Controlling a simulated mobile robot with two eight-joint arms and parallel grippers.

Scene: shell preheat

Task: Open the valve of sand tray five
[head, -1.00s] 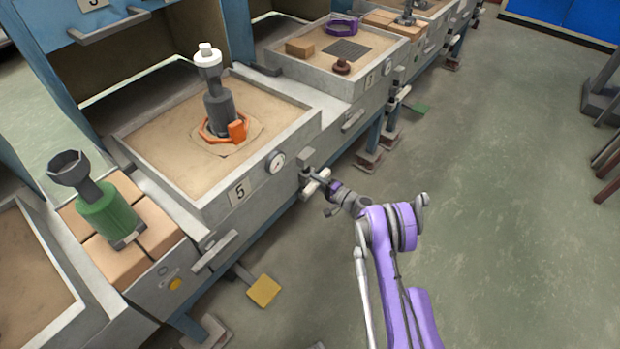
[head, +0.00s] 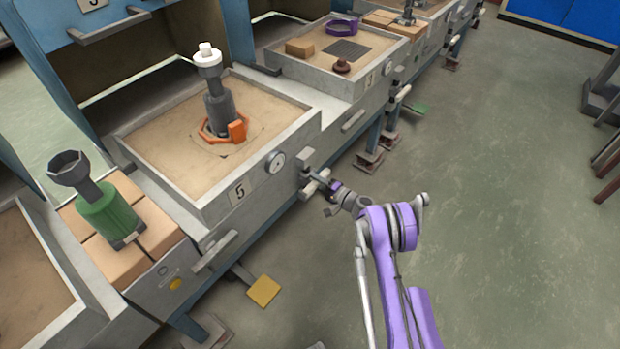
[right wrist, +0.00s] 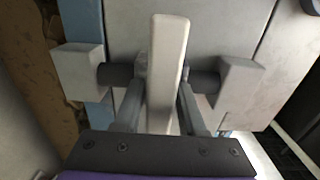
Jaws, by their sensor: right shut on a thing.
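Sand tray five (head: 300,135) stands at the left centre of the head view, with a "5" plate (head: 240,191) on its front wall. Its valve (head: 304,166) is on the front right of the tray. My right gripper (head: 324,183) reaches it from the right and is shut on the pale valve lever (right wrist: 168,65). In the right wrist view the lever stands between the two fingers, in front of a dark cross rod with pale blocks (right wrist: 78,72) at both ends. My left gripper is not in view.
A gauge (head: 276,162) is on the tray front. A dark shell tool with a white top (head: 208,62) stands in the sand inside an orange ring (head: 236,131). A yellow pedal (head: 263,291) is below.

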